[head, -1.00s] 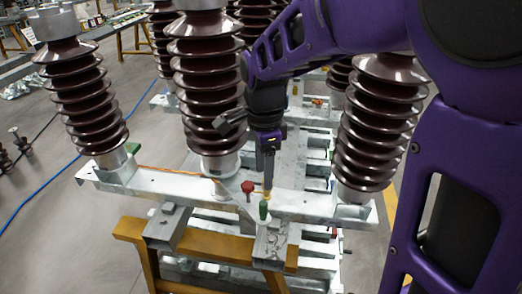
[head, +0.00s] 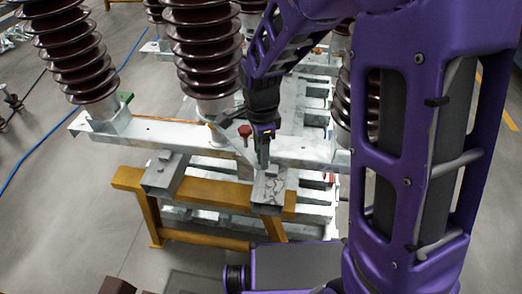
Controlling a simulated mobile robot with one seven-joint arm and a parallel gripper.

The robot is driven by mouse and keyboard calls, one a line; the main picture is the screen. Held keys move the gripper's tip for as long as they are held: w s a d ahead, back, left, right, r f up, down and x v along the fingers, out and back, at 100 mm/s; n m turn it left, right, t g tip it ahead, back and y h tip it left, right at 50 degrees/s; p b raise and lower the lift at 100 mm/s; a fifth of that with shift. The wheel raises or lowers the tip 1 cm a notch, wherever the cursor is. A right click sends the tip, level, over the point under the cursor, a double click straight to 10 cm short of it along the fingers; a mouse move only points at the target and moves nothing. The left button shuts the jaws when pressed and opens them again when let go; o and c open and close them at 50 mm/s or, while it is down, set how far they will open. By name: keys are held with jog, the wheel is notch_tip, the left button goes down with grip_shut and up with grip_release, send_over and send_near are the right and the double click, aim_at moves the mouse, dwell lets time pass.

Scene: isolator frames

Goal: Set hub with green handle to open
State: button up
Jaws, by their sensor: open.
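The red handle (head: 244,131) of the hub stands upright on the grey steel beam (head: 165,139), just left of my gripper. My gripper (head: 264,166) points down at the near edge of the beam, above the grey end block (head: 268,188). Its jaws are open, though the gap between the fingers is hard to see from here.
Tall brown ribbed insulators (head: 205,50) rise from the beam on both sides of my arm. A yellow-brown trestle (head: 205,189) carries the steel frame. Open grey floor (head: 60,215) lies to the left, with a blue cable (head: 42,142) across it.

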grip_shut()
dwell(1.3)
